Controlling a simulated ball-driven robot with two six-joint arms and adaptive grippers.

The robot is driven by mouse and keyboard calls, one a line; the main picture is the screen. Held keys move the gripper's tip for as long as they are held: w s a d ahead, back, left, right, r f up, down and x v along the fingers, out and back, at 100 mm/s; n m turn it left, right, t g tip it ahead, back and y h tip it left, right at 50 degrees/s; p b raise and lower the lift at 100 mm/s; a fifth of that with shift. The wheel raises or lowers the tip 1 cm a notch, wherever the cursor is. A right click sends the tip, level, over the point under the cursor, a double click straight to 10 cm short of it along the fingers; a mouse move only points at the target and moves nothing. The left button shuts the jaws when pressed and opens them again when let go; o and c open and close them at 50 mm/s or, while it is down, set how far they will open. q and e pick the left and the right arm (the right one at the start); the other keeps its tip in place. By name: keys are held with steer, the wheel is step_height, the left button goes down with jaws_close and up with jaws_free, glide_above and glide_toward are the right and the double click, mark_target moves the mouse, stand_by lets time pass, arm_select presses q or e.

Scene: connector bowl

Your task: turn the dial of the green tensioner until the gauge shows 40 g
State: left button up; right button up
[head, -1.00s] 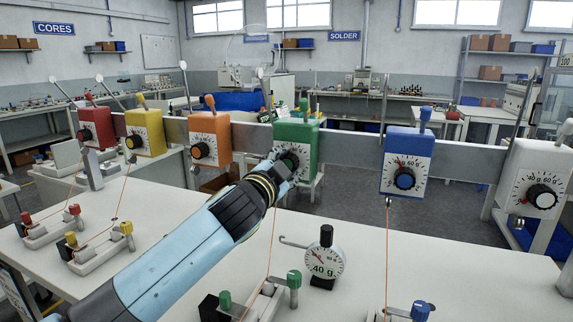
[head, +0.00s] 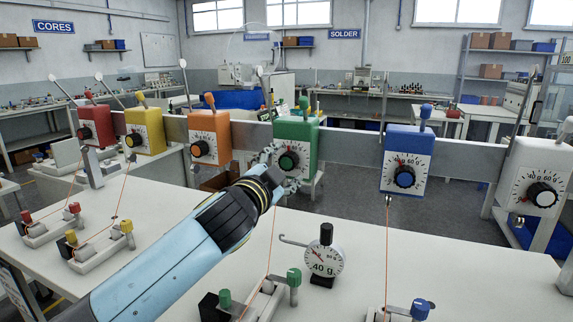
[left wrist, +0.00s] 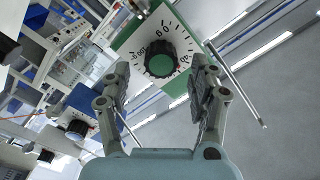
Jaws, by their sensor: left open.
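The green tensioner (head: 297,134) is mounted on the metal rail, with a white scale and a black dial with a green centre (head: 288,161). The dial also shows large in the left wrist view (left wrist: 160,59). My left gripper (head: 277,167) is open just in front of the dial. In the left wrist view its two fingers (left wrist: 160,86) stand apart, below and to either side of the dial, holding nothing. My right gripper is not in view.
Orange (head: 209,139) and blue (head: 407,158) tensioners flank the green one on the rail (head: 346,149). An orange thread hangs from the green tensioner to a bench clamp (head: 265,298). Red, yellow and white tensioners are further along.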

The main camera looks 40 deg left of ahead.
arm_select(q)
steer(key=v, duration=0.9)
steer(key=shift+s, duration=0.2)
steer(key=s+f+n+g, duration=0.5)
steer(key=s+f+g, duration=0.3)
steer(key=s+f, duration=0.25)
steer(key=s+d+f+g+h, duration=0.2)
steer(key=s+d+g, duration=0.1)
steer(key=s, duration=0.4)
steer(key=s+d+f+g+h, duration=0.1)
steer(key=s+d+f+g, duration=0.2)
steer(key=s, duration=0.3)
step_height(320, 180, down, 31)
steer(key=s+a+g+b, duration=0.1)
steer(key=a+b, duration=0.1)
steer(key=b, duration=0.6)
steer(key=s+f+b, duration=0.3)
steer(key=s+f, duration=0.6)
steer(key=f, duration=0.4)
steer(key=s+a+f+n+g+b, duration=0.1)
steer(key=s+f+b, duration=0.3)
steer(key=s+f, duration=0.6)
step_height(320, 180, down, 3)
steer(key=shift+s+a+r+g, duration=0.1)
steer(key=shift+s+a+g, duration=0.1)
steer(key=shift+a+g, duration=0.15)
